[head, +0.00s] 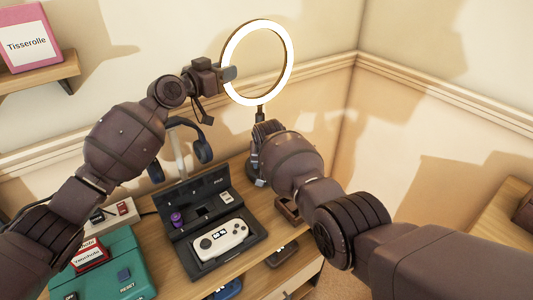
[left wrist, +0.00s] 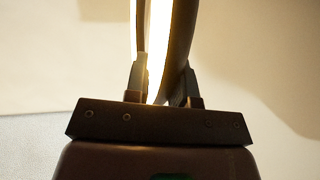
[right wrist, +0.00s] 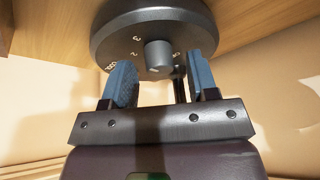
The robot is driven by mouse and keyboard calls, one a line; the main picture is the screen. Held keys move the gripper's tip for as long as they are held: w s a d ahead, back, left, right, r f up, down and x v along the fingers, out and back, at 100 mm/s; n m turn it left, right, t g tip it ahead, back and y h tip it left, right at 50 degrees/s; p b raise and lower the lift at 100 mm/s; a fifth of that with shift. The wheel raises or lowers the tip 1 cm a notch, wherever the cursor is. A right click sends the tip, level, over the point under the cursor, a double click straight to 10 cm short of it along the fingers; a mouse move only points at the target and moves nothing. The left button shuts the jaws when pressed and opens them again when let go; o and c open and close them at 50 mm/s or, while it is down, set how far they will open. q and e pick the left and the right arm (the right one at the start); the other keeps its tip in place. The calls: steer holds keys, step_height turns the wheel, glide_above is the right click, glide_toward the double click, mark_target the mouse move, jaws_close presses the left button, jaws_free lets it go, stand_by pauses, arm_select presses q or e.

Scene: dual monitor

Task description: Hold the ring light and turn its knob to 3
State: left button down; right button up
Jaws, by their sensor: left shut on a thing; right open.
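The ring light (head: 289,73) is lit and stands upright at the back of the desk on a thin stand. My left gripper (head: 229,74) is shut on the left side of its ring; the left wrist view shows the bright ring (left wrist: 160,50) between the fingers (left wrist: 162,88). The round dark base (right wrist: 110,45) shows in the right wrist view with printed numbers, among them 2 and 3, around a grey knob (right wrist: 158,55). My right gripper (right wrist: 160,85) is open, its fingers pointing at the base, either side of and short of the knob. In the head view my right arm hides the knob.
A black case with a white game controller (head: 219,240) lies open on the desk, left of my right arm. Headphones (head: 203,150) hang on a stand behind it. A teal box (head: 120,265) stands at the front left. The wall corner is behind the light.

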steer(key=v, duration=1.1)
steer(key=shift+s+r, duration=0.15)
steer(key=shift+r, duration=0.15)
arm_select(q)
steer(key=c, duration=0.9)
jaws_free()
